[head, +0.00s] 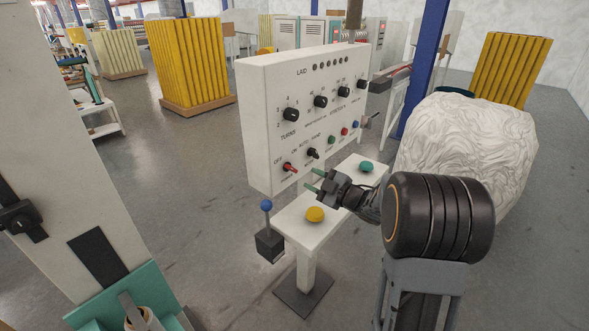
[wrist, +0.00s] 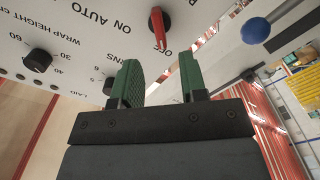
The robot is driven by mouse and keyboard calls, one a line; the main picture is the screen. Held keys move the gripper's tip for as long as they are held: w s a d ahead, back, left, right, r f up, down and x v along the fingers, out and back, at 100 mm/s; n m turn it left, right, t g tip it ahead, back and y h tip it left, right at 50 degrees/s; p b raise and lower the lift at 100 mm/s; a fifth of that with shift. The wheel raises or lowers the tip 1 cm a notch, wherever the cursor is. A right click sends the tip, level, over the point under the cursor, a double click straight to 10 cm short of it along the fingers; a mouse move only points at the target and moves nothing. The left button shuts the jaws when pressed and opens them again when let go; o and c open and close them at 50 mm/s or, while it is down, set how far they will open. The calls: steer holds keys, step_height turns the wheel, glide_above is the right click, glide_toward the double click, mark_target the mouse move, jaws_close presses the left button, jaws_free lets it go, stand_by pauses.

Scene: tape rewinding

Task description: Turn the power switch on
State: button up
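The red switch (head: 289,167) is at the lower left of the white control panel (head: 262,115), near the "OFF" lettering. In the wrist view the same red switch (wrist: 160,30) points toward the "OFF" lettering, and "ON" is further left. My gripper (head: 314,180) is in front of the panel, a little right of and below the switch. Its green fingers (wrist: 158,70) are apart with nothing between them. In the wrist view the switch appears beyond the gap between the fingertips. No contact with it is visible.
A black selector (head: 312,153) sits right of the switch. Below the panel, a white ledge (head: 340,190) carries a yellow button (head: 315,214) and a green button (head: 366,167). A blue-knobbed lever (head: 266,206) stands at its left end. A large white wrapped bundle (head: 470,145) stands at right.

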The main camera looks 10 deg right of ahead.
mark_target(295, 170)
steer(key=p+x, duration=0.1)
steer(key=x, duration=0.7)
steer(key=shift+d, duration=0.1)
steer(key=c, duration=0.6)
